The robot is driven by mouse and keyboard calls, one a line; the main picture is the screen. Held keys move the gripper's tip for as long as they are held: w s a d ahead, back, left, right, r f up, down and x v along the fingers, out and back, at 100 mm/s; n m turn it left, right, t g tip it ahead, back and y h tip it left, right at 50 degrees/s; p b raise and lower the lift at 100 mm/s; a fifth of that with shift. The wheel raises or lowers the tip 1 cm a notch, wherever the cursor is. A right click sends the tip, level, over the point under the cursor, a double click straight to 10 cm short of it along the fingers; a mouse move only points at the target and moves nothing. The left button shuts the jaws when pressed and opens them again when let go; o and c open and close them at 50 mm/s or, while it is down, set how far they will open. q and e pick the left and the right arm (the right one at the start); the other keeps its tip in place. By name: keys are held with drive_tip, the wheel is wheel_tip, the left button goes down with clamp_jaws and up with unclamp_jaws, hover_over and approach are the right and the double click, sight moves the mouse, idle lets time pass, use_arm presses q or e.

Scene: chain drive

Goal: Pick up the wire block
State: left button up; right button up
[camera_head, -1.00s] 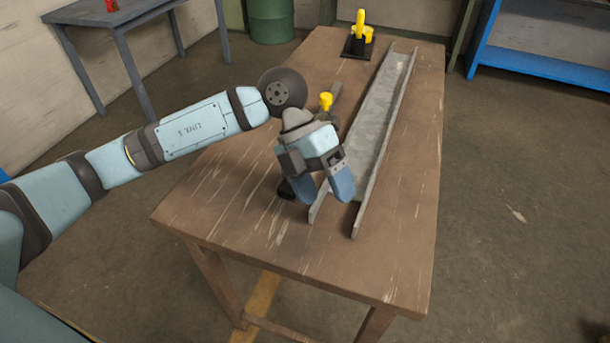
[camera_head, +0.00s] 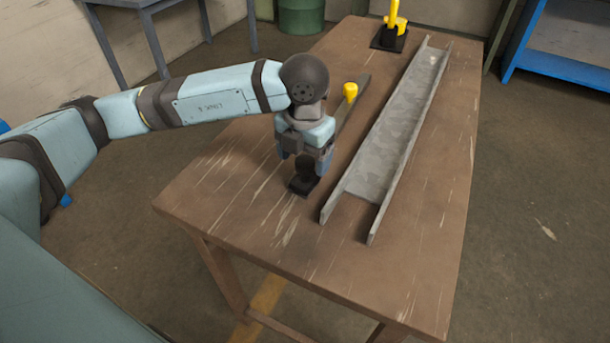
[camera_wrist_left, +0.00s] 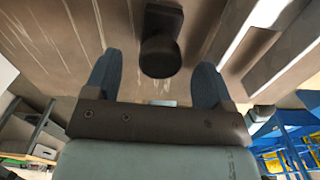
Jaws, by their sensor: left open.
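A small black block (camera_head: 302,186) stands on the brown table near its front left. It fits the wire block best, though I see no wire on it. In the left wrist view it shows as a dark round post (camera_wrist_left: 160,56) on a square base (camera_wrist_left: 164,18). My left gripper (camera_head: 307,163) points down over the block and hides part of it in the head view. In the left wrist view its blue fingers (camera_wrist_left: 155,80) are open and apart, with the post ahead of and between them. I cannot tell whether they touch it. My right gripper is not in view.
A long grey metal channel (camera_head: 388,136) lies on the table (camera_head: 250,213) just right of my gripper. A yellow knob (camera_head: 350,91) stands by a dark bar behind it. A yellow piece on a black base (camera_head: 388,41) stands at the far end. The front table area is clear.

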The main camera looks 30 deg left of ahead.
sight(305, 174)
use_arm(q)
wheel_tip(305, 174, down, 5)
drive_tip(key=shift+w+f, duration=0.15)
drive_tip(key=shift+c, duration=0.4)
drive_tip(key=c, duration=1.1)
